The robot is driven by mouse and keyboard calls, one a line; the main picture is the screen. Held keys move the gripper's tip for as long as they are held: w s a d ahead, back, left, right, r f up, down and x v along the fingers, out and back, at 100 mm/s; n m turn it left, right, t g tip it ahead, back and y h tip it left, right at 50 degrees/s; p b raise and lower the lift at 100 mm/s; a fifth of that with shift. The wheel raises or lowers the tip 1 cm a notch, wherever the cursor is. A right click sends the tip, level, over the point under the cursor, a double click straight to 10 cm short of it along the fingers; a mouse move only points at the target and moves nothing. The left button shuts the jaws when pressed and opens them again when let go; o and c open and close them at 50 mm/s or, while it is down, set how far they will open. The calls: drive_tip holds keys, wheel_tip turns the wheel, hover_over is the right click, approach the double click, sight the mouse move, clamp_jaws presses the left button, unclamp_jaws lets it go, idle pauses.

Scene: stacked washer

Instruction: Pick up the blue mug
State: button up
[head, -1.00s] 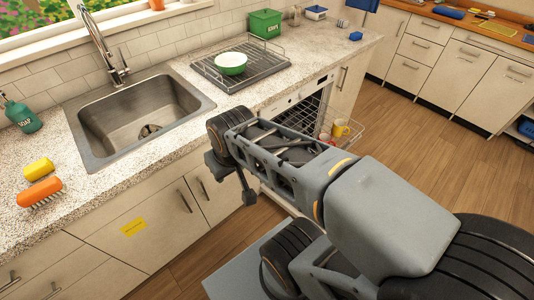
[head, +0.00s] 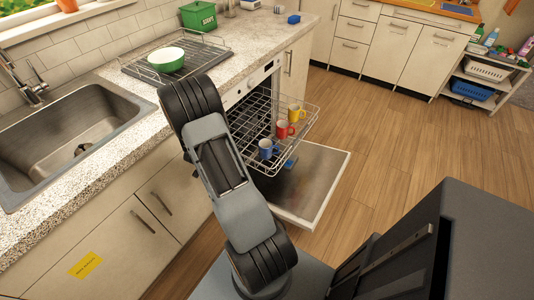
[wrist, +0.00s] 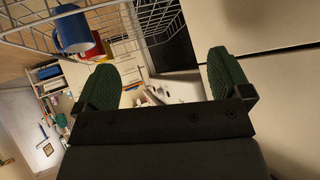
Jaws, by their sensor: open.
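The blue mug (head: 265,148) stands in the pulled-out upper rack of the open dishwasher, at the rack's near end, in front of a red mug (head: 285,130) and a yellow mug (head: 297,113). In the wrist view, the blue mug (wrist: 74,33) shows at the upper left among the rack wires, with the red mug partly behind it. My gripper (wrist: 165,80) is open, with its green finger pads apart and nothing between them. The mug lies up and left of the fingers, clear of them. In the head view my arm hides the gripper.
The wire rack (head: 308,118) juts out over the lowered dishwasher door (head: 322,180). The counter (head: 125,115) with the sink (head: 60,140) runs along the left. A drying rack holds a green bowl (head: 165,58). Open wooden floor (head: 400,130) lies to the right.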

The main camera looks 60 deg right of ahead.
sight(261, 148)
drive_tip(key=s+d+f+m+g+h+b, duration=0.1)
drive_tip(key=s+d+f+m+g+h, duration=0.4)
drive_tip(key=s+d+f, duration=0.4)
drive_tip(key=shift+n+g, duration=0.5)
drive_tip(key=shift+g, duration=0.1)
drive_tip(key=shift+s+d+r+b+x, duration=0.15)
drive_tip(key=shift+r+x, duration=0.1)
drive_tip(key=shift+x, duration=1.8)
drive_tip(key=shift+s+r+b+x, duration=0.15)
drive_tip(key=shift+s+r+x, duration=0.05)
drive_tip(key=shift+x, duration=1.9)
drive_tip(key=shift+s+d+r+b+x, duration=0.15)
drive_tip(key=shift+r+x, duration=0.1)
drive_tip(key=shift+x, duration=1.8)
drive_tip(key=shift+a, duration=0.1)
drive_tip(key=shift+r, duration=0.1)
drive_tip(key=c, duration=1.2)
drive_tip(key=shift+o, duration=0.2)
